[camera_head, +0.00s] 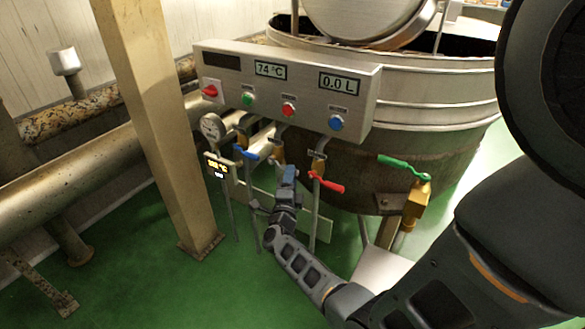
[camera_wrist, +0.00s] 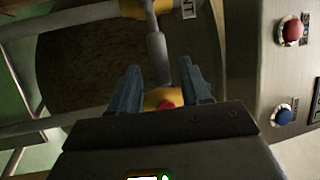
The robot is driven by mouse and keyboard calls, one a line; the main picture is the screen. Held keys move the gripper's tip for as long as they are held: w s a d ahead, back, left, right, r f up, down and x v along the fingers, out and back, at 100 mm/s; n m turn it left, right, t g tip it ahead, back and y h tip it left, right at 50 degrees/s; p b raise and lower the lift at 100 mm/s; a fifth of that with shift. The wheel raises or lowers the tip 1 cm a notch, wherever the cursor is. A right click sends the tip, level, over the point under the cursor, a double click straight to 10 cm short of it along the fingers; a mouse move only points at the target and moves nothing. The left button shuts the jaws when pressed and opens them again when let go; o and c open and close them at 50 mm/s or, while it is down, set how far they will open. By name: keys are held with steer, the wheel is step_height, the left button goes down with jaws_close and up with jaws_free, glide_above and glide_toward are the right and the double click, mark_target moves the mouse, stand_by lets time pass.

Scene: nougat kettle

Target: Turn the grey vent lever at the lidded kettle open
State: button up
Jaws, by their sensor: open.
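The lidded kettle (camera_head: 420,115) is a large steel drum with a round lid (camera_head: 365,12) tilted up at its top. In the wrist view a grey lever (camera_wrist: 156,48) runs from a brass fitting (camera_wrist: 150,8) at the top edge toward the space between my fingertips. My gripper (camera_head: 288,172) is open, below the control box and in front of the kettle's pipes. In the wrist view its two dark blue-grey fingers (camera_wrist: 160,80) stand on either side of a yellow part with a red spot (camera_wrist: 167,101). I cannot tell whether they touch the lever.
A control box (camera_head: 228,72) with red, green and blue knobs hangs just above. A blue lever (camera_head: 246,153) is left of my gripper, a red lever (camera_head: 328,184) close on the right, a green lever (camera_head: 395,162) farther right. A beige post (camera_head: 155,110) and pipes stand left.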

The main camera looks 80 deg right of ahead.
steer(key=x, duration=0.4)
steer(key=shift+d+r, duration=0.1)
steer(key=shift+d, duration=0.25)
jaws_close()
stand_by(0.4)
